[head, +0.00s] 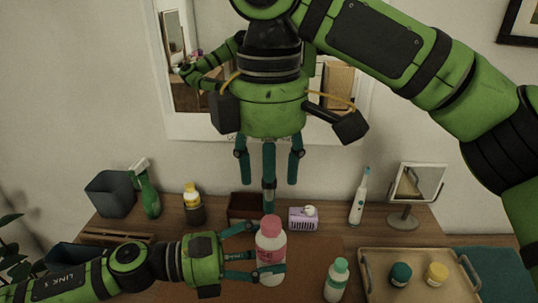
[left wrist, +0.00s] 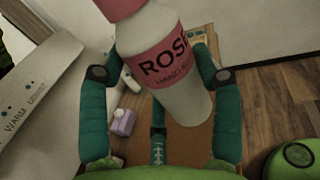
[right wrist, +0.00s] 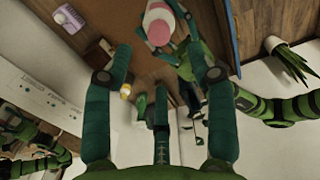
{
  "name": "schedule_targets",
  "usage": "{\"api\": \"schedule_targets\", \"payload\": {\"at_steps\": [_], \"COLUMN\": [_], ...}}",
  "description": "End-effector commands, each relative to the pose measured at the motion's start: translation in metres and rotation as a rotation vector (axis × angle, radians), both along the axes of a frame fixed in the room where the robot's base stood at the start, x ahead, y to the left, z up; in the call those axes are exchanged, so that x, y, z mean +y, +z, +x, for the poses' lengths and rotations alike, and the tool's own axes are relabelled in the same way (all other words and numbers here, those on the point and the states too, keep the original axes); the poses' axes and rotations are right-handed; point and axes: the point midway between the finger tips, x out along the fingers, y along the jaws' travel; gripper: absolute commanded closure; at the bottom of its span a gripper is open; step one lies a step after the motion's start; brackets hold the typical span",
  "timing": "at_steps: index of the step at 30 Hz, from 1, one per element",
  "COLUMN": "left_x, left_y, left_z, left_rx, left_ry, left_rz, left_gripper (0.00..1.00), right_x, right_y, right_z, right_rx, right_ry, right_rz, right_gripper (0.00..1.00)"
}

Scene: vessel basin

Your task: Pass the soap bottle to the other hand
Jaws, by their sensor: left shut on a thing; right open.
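The soap bottle (head: 270,252) is white with a pink cap and a pink label. My left gripper (head: 258,252) is shut around its body from the left and holds it roughly upright over the front of the counter. In the left wrist view the bottle (left wrist: 160,58) sits between the fingers, its label partly readable as "ROSE". My right gripper (head: 269,178) is open and empty, pointing down above and behind the bottle. In the right wrist view the pink cap (right wrist: 158,30) lies beyond the open fingertips, beside my left gripper (right wrist: 195,60).
A green-capped bottle (head: 336,280) stands right of the soap bottle, next to a tray (head: 375,290) with two jars.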

Motion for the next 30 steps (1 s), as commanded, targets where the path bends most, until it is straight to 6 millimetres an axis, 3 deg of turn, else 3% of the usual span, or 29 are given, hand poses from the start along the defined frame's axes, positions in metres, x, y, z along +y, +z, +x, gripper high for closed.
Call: {"api": "schedule_targets", "payload": {"at_steps": [6,12,18,26,27,30], "left_x": [0.0,0.0,0.0,0.0,0.0,0.0], "left_y": [0.001,0.001,0.001,0.001,0.001,0.001], "left_z": [0.0,0.0,0.0,0.0,0.0,0.0], "left_rx": [-0.001,-0.001,-0.001,-0.001,-0.001,-0.001], "left_ry": [0.0,0.0,0.0,0.0,0.0,0.0], "left_rz": [-0.001,-0.001,-0.001,-0.001,-0.001,-0.001], "left_gripper": [0.76,0.76,0.76,0.76,0.76,0.76], "right_x": [-0.002,-0.001,-0.001,0.0,0.0,0.0], "right_y": [-0.044,-0.073,-0.086,-0.088,-0.088,-0.088], "right_z": [0.0,0.0,0.0,0.0,0.0,0.0], "right_rx": [0.002,0.0,0.0,-0.001,-0.001,0.0], "right_ry": [-0.001,-0.003,-0.002,-0.002,-0.002,-0.002], "right_rz": [-0.002,0.001,0.001,0.002,0.002,0.002], "right_gripper": [0.43,0.43,0.43,0.43,0.47,0.87]}}
